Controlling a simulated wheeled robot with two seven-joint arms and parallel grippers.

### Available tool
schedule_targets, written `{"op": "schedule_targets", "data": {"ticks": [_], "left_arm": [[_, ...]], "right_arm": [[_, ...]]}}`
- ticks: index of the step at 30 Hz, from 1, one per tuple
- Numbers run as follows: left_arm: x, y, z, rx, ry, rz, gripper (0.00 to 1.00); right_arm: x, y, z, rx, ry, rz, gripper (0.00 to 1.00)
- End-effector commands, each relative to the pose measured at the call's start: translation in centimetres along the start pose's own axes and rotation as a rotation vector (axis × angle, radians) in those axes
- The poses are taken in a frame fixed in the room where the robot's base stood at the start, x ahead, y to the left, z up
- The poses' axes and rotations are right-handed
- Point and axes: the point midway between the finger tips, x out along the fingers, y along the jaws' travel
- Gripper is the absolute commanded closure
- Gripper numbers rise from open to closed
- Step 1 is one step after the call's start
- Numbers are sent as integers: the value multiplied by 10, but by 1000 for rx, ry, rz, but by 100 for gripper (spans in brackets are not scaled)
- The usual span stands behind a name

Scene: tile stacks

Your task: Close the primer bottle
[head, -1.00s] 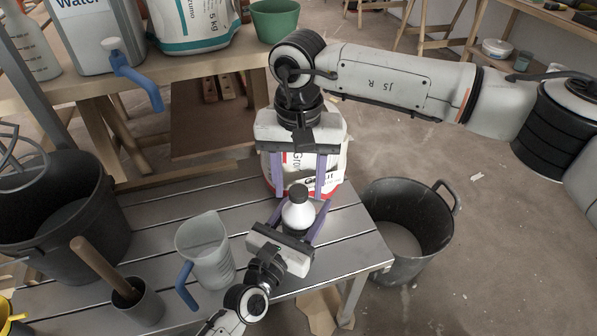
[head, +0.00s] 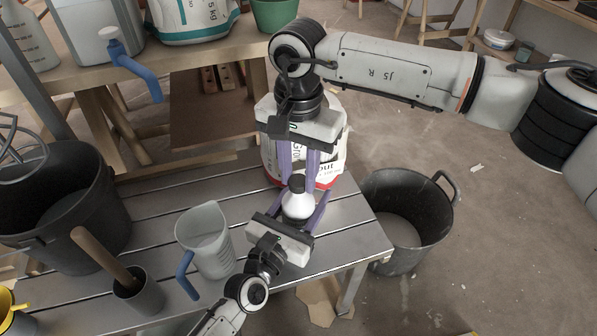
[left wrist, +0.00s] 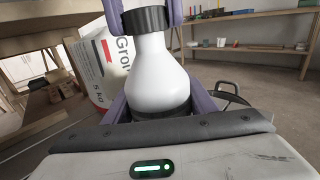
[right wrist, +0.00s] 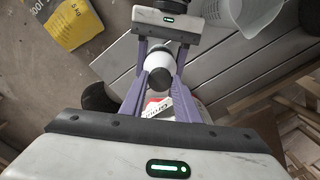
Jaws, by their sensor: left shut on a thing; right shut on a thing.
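The primer bottle (head: 298,208) is white, with a rounded shoulder and a black cap (head: 296,184) at its top. It stands upright between the fingers of my left gripper (head: 300,210), which is shut on its body. The left wrist view shows the bottle (left wrist: 158,72) and the cap (left wrist: 150,19) on its neck. My right gripper (head: 298,178) comes from above, shut on the cap. The right wrist view shows the cap (right wrist: 159,79) between its fingertips. Whether the cap is threaded down fully cannot be told.
A clear jug (head: 205,237) with a blue handle stands on the slatted table (head: 345,232), left of the bottle. A white sack (head: 335,160) stands close behind. A black bucket (head: 410,250) is at the right. A dark tub (head: 105,235) and a cup (head: 140,298) are at left.

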Motion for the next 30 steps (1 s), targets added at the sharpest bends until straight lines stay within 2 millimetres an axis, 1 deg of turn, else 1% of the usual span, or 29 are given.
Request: {"op": "schedule_targets", "data": {"ticks": [1,3,30], "left_arm": [[0,0,-1,1,2,0,100],[0,0,-1,1,2,0,100],[0,0,-1,1,2,0,100]], "right_arm": [[0,0,0,106,-1,0,98],[0,0,0,260,-1,0,98],[1,0,1,2243,-3,0,98]]}}
